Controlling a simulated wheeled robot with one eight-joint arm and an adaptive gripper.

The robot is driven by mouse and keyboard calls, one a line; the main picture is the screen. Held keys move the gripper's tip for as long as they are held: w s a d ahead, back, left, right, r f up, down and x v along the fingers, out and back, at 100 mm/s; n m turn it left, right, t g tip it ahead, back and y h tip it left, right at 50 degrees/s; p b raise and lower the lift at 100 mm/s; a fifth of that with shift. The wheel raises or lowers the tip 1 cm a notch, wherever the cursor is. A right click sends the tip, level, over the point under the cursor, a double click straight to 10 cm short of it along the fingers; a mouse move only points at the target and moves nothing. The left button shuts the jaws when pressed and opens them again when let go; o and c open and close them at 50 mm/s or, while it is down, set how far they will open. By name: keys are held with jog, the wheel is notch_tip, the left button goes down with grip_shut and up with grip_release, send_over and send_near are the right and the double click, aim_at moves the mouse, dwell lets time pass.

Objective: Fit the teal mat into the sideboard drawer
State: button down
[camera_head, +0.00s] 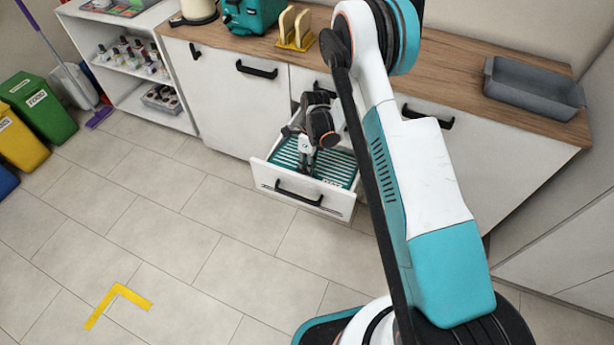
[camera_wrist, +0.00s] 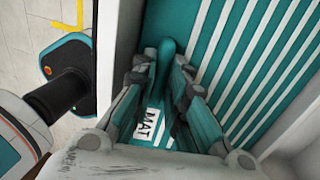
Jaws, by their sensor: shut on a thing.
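The teal mat (camera_head: 339,166) with white stripes lies inside the open sideboard drawer (camera_head: 280,180). In the wrist view the striped mat (camera_wrist: 262,62) spans between the drawer's pale walls, and a white MAT label shows near its end. My gripper (camera_head: 304,168) reaches down into the drawer. In the wrist view my gripper (camera_wrist: 163,78) is shut on an upright teal part of the mat, beside the label. My wrist and fingers hide part of the mat, so I cannot tell whether it rests fully on the drawer floor.
The wooden worktop (camera_head: 455,85) above holds a grey tray (camera_head: 533,88), a yellow rack (camera_head: 294,28) and a teal appliance (camera_head: 250,15). The drawer front has a black handle (camera_head: 298,193). The tiled floor ahead of it is clear, with a yellow corner mark (camera_head: 118,300).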

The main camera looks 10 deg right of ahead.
jog(key=x, duration=0.1)
jog(key=b+x, duration=0.1)
jog(key=x, duration=0.1)
jog(key=shift+w+d+f, duration=0.2)
jog(key=shift+w+f, duration=0.1)
jog(key=shift+f, duration=0.2)
jog(key=shift+r, duration=0.1)
jog(key=c, duration=1.6)
grip_release()
